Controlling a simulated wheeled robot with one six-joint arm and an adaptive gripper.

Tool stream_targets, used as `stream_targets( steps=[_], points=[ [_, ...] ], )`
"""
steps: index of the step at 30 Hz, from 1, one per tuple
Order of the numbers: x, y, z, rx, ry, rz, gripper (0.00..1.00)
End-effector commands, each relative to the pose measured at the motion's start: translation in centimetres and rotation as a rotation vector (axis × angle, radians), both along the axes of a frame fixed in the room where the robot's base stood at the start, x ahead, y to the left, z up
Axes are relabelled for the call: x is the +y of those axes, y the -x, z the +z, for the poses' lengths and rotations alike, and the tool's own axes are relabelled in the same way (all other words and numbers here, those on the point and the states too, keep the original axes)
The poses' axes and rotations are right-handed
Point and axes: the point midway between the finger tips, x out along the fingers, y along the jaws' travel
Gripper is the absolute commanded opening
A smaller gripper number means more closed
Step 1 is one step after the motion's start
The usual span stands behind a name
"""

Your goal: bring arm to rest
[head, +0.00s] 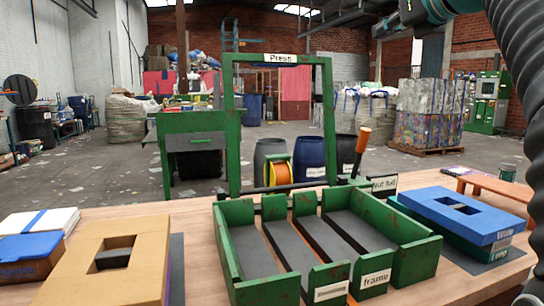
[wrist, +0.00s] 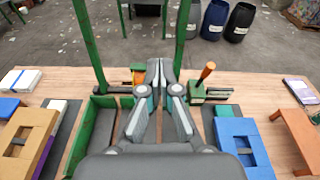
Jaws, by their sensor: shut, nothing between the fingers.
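My gripper (wrist: 167,66) shows in the wrist view with its grey fingers together and nothing between them. It is in front of the green divided tray (wrist: 100,112) in that view and hides much of it. In the head view the fingers are out of the picture, and only parts of my arm show at the top right and along the right edge. The green tray (head: 232,250) stands on the wooden table there, with dark bare compartment floors and labels on its front.
A tan box (head: 122,242) with a slot stands left of the tray, a blue box (head: 440,207) right of it. A green press frame (head: 234,110) rises behind. An orange-handled lever (head: 363,140) stands upright. An orange bench (head: 500,187) is far right.

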Motion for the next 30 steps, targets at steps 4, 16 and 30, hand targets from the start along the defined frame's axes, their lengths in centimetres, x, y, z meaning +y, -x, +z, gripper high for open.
stream_targets(
  steps=[4, 16, 30],
  points=[
    [0.0, 0.4, -1.5, 0.006, 0.094, 0.003, 0.00],
    [2.0, 2.3, -9.4, 0.041, 0.531, 0.103, 0.00],
    [5.4, 11.8, -30.4, 0.044, 1.515, 0.645, 0.00]
  ],
)
